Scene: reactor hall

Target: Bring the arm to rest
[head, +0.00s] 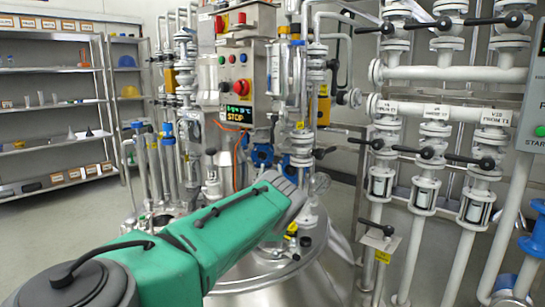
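My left arm (215,232) in its green sleeve reaches in from the lower left toward the middle of the head view. My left gripper (290,194) is the grey part at its end. It is in front of the steel reactor vessel (305,270), over its lid area as seen from here. The fingers are seen from behind and partly merge with the fittings, so I cannot tell whether they are open, shut or touching anything. My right gripper is not in view.
White pipes with black-handled valves (435,112) fill the right side. A grey panel (532,90) is at the right edge. Shelves (55,110) stand at the left, with open floor before them.

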